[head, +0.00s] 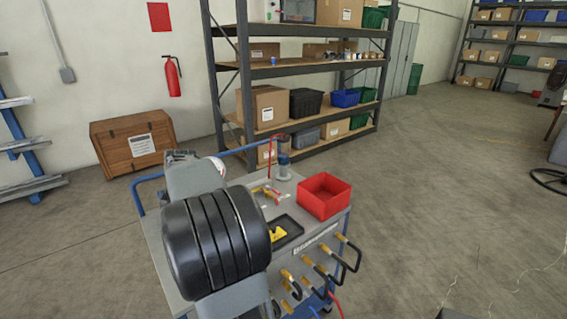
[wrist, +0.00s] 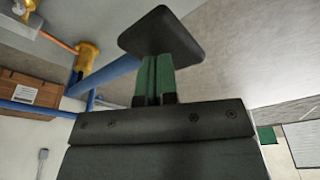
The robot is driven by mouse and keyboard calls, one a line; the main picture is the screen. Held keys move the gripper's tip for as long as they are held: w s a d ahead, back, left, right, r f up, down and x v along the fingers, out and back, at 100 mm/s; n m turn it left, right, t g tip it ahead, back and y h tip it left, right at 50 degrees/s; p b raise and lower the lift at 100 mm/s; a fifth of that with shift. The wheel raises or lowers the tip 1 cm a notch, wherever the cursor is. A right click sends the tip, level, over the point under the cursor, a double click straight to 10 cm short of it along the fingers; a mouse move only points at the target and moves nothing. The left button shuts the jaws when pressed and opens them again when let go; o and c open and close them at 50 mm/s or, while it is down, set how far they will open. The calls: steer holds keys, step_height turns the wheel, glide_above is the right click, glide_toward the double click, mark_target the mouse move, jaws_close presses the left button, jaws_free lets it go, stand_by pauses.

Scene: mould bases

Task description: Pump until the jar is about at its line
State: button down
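A small upright grey-blue device (head: 284,168) with a red tube stands at the back of the cart top; I cannot tell whether it is the pump. I cannot make out a jar or its line in either view. A pale round thing (head: 217,163) is partly hidden behind my arm. In the wrist view my gripper (wrist: 156,78) shows two green fingers close together, with a wide black block at their far end. I cannot tell whether that block is part of the gripper or held. In the head view my arm hides the left of the cart.
The grey cart top (head: 303,229) carries a red bin (head: 325,194), a black tray (head: 291,231) with a yellow item, and a red-yellow tool (head: 266,191). Orange-handled clamps (head: 316,267) hang at its front. A blue rail (wrist: 108,76) lies near my gripper.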

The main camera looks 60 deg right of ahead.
steer(key=shift+f+b, duration=4.3)
steer(key=shift+f, duration=1.7)
step_height(320, 180, up, 17)
steer(key=p, duration=1.3)
steer(key=shift+r, duration=0.15)
steer(key=shift+p, duration=0.3)
step_height(320, 180, up, 5)
steer(key=p, duration=0.3)
steer(key=shift+p, duration=0.4)
